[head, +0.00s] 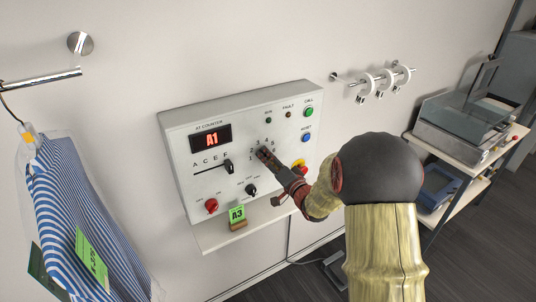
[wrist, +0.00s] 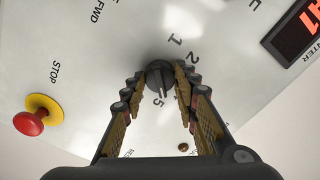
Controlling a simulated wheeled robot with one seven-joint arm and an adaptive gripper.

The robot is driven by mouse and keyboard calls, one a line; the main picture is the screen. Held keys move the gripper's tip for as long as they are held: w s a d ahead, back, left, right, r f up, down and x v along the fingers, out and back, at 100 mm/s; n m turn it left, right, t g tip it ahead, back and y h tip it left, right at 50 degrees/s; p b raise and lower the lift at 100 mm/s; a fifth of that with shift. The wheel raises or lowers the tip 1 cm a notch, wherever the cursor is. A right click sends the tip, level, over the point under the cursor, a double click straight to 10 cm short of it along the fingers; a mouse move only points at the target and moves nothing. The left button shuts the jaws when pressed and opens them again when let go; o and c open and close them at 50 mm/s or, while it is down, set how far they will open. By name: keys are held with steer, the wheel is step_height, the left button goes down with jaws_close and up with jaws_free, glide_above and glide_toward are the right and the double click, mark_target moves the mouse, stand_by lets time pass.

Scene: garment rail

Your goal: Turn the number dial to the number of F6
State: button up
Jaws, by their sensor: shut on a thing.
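The number dial (wrist: 159,72) is a dark round knob on the white control panel (head: 180,135). In the wrist view my gripper (wrist: 160,84) has its fingers on both sides of the dial, closed on it. Printed 1, 2 and 5 show around it; the other numbers are hidden there, and I cannot tell its pointer's exact direction. In the head view my gripper (head: 268,157) covers most of the dial. The red display (head: 211,139) reads A1. The letter selector (head: 229,166), a black lever on a slot, stands below the row A C E F.
A red stop button (wrist: 29,123) on a yellow base sits near the gripper. A red knob (head: 211,205) and black knob (head: 251,190) are lower down. A green A3 card (head: 237,213) stands on the ledge below. A striped garment (head: 85,205) hangs left.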

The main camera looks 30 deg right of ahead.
steer(key=m+p, duration=0.3)
steer(key=m, duration=0.3)
steer(key=shift+m+p, duration=0.3)
steer(key=shift+p, duration=0.05)
steer(key=shift+f+m+p, duration=0.1)
steer(key=shift+m+p, duration=1.05)
steer(key=shift+m, duration=1.15)
steer(key=o, duration=1.2)
steer(key=s, duration=1.2)
steer(key=shift+d, duration=0.2)
